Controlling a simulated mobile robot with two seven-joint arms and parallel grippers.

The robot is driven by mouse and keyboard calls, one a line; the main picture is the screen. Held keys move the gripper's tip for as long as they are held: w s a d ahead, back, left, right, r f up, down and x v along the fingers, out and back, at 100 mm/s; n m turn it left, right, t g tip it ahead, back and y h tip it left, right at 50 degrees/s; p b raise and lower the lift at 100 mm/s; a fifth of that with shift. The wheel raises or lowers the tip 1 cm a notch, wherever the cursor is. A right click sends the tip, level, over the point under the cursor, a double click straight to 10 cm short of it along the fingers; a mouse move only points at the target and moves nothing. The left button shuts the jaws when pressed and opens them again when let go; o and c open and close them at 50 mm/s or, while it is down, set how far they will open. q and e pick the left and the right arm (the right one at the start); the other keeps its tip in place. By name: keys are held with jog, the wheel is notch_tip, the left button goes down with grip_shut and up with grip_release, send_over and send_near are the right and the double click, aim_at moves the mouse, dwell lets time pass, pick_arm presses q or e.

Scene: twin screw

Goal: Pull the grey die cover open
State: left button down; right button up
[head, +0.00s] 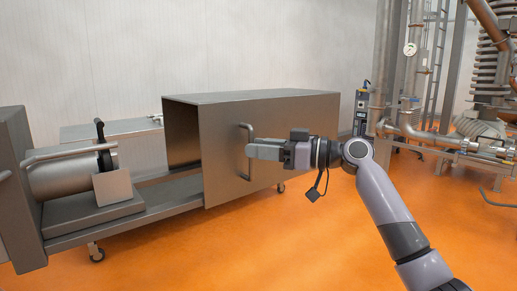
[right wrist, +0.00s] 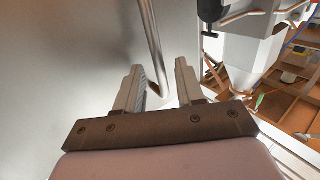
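The grey die cover (head: 222,150) is a large metal box on a low wheeled frame. Its left end is open, and it stands apart from the machine block at the left. A bent bar handle (head: 246,127) is on its near face. My right gripper (head: 250,151) is at this handle, its fingers pointing left in the head view. In the right wrist view the two fingers (right wrist: 160,85) are apart, and the handle bar (right wrist: 153,45) runs down into the gap between them. I cannot tell whether either finger touches it. My left gripper is not in view.
A metal cylinder (head: 70,175) with a handle sits exposed left of the cover, over the frame's rails (head: 140,208). Pipes and a gauge (head: 410,49) stand at the back right. The orange floor (head: 270,245) in front of the cover is clear.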

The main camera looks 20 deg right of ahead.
jog(key=v, duration=0.6)
jog(key=shift+b, duration=0.3)
jog(key=shift+s+d, duration=0.1)
jog(key=shift+d, duration=0.05)
jog(key=s+a+f+m+h, duration=0.2)
jog(key=f+m+h, duration=0.1)
jog(key=f, duration=1.2)
jog(key=s+a+f+m+h, duration=0.2)
jog(key=a+f+h, duration=0.15)
jog(key=f, duration=1.15)
jog(key=s+f+m+h, duration=0.2)
jog(key=s+f, duration=0.5)
jog(key=f, duration=0.3)
jog(key=s+a+f+m+h, duration=0.15)
jog(key=s+f, duration=0.25)
jog(key=s, duration=0.4)
jog(key=s+a+f+n+h, duration=0.15)
jog(key=s+f, duration=0.25)
jog(key=s, duration=0.4)
notch_tip(320, 180, up, 13)
jog(key=s+d+p, duration=0.1)
jog(key=p, duration=1.4)
jog(key=shift+s+d+m+g, duration=0.2)
jog(key=shift+s+m+g, duration=0.1)
jog(key=shift+m, duration=0.1)
